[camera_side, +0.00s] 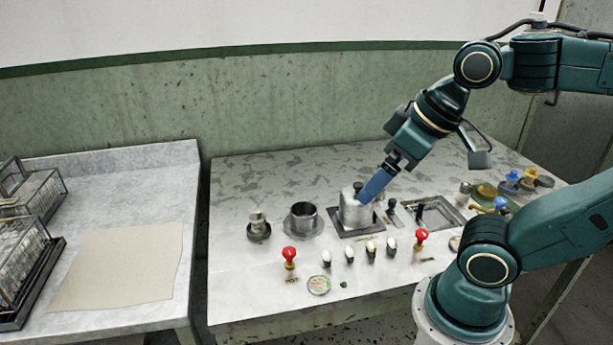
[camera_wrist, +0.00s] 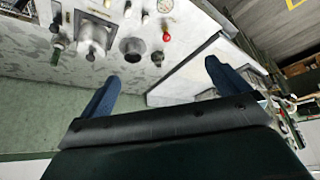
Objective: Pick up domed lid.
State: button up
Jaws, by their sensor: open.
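The domed lid (camera_side: 352,212) is a pale metal dome with a dark knob on top. It sits on a dark square plate on the bench in the side view, and it also shows in the upper left of the wrist view (camera_wrist: 93,36). My gripper (camera_side: 366,196) has blue fingers and is tilted down, close to the knob on its right side in the side view. In the wrist view my gripper (camera_wrist: 163,70) has its two fingers wide apart with nothing between them. The fingers overlap part of the lid in the side view, so I cannot tell whether they touch it.
An open metal pot (camera_side: 303,217) and a small metal vessel (camera_side: 258,226) stand left of the lid. Red knobs (camera_side: 289,254) and several small pale-topped knobs line the front. A recessed basin (camera_side: 435,212) lies to the right.

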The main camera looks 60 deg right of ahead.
jog(key=shift+w, duration=0.1)
jog(key=m+g, duration=0.5)
jog(key=m, duration=0.4)
send_near(359, 184)
jog(key=shift+w+a+f, duration=0.15)
jog(key=shift+a+f, duration=0.1)
jog(key=shift+a, duration=0.25)
jog(key=shift+d+f+g, duration=0.3)
jog(key=shift+d+f, duration=0.05)
jog(key=shift+d, duration=0.1)
jog(key=shift+f, duration=4.35)
jog(key=shift+f, duration=2.6)
jog(key=shift+c, duration=0.2)
